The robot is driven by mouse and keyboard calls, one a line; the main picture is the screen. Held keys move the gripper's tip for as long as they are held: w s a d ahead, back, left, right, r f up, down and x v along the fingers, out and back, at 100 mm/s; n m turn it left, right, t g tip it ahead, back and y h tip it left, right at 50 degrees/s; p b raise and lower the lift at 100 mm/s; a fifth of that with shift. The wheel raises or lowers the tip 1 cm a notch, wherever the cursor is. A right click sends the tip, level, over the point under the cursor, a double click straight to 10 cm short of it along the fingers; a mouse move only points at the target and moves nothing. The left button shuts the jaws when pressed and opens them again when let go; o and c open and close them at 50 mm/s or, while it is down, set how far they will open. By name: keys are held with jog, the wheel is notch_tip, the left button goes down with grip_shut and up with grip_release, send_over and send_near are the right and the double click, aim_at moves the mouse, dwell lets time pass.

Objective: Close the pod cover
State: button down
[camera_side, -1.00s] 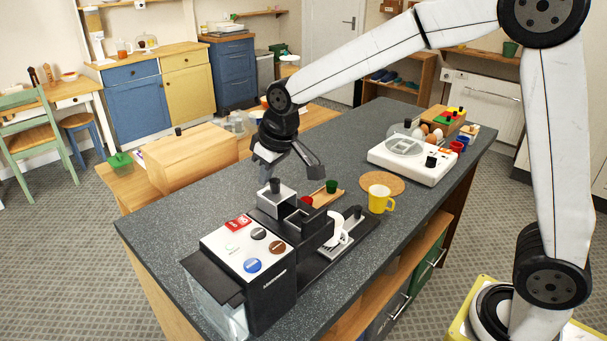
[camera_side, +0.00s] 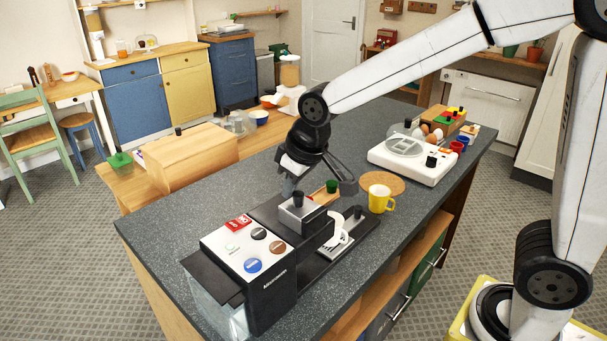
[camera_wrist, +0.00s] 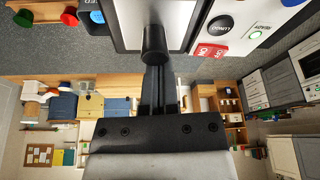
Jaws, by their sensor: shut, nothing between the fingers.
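The coffee machine (camera_side: 270,295) stands on the dark counter with a white button panel. Its silver pod cover (camera_side: 301,214) lies over the pod opening, which no longer shows. A black knob (camera_side: 298,199) stands upright on the cover. My gripper (camera_side: 289,190) is shut and empty, just behind the knob and low over the cover's rear side. In the wrist view my shut fingers (camera_wrist: 157,72) reach the knob (camera_wrist: 153,44), with the silver cover (camera_wrist: 150,10) beyond. I cannot tell whether the fingers touch the knob.
A white cup (camera_side: 334,229) sits under the machine's outlet. A white appliance (camera_side: 412,158) is farther right. The counter (camera_side: 195,215) left of the machine is clear.

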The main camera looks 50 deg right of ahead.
aim_at(275, 212)
jog(key=shift+s+f, duration=0.1)
jog(key=shift+f, duration=0.15)
jog(key=shift+w+a, duration=0.2)
jog(key=shift+w, duration=0.8)
jog(key=shift+w+a, duration=0.2)
jog(key=shift+w, duration=0.75)
jog(key=shift+w+r, duration=0.1)
jog(key=shift+r, duration=0.25)
jog(key=v, duration=0.9)
jog(key=shift+r, duration=0.35)
jog(key=s+d+f+m+h, duration=0.1)
jog(key=s+d+f, duration=0.15)
jog(key=f, duration=0.35)
jog(key=s+d+f, duration=0.1)
jog(key=d+f, duration=0.3)
jog(key=f, duration=0.2)
jog(key=s+d+f+m+g, duration=0.1)
jog(key=s+f, duration=0.6)
jog(key=s, duration=0.2)
jog(key=shift+s+d+f, duration=0.2)
jog(key=shift+s+f, duration=0.1)
